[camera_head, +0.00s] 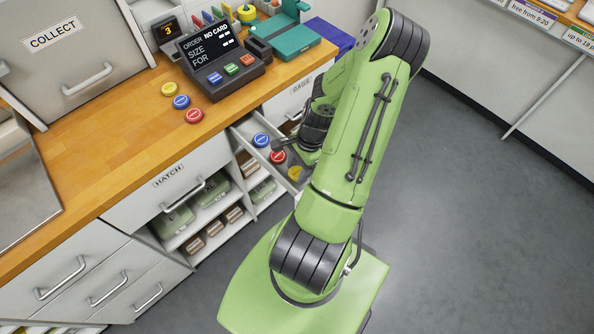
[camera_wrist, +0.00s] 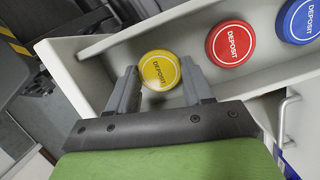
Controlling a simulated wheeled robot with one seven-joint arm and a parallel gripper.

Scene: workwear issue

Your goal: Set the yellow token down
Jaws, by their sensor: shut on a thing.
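The yellow token (camera_wrist: 160,70), a round disc marked DEPOSIT, is between the fingertips of my gripper (camera_wrist: 161,80) in the wrist view. My gripper is shut on it, at the end of an open drawer (camera_wrist: 105,42). I cannot tell whether its underside touches the drawer floor. In the head view a yellow disc (camera_head: 294,173) shows at the near end of the drawer, beside my arm, which hides part of the drawer.
A red token (camera_wrist: 230,43) and a blue token (camera_wrist: 302,19) lie along the drawer. Another yellow token (camera_head: 169,88), blue token (camera_head: 181,102) and red token (camera_head: 194,116) lie on the wooden counter (camera_head: 120,140). A dark order terminal (camera_head: 218,67) stands behind them.

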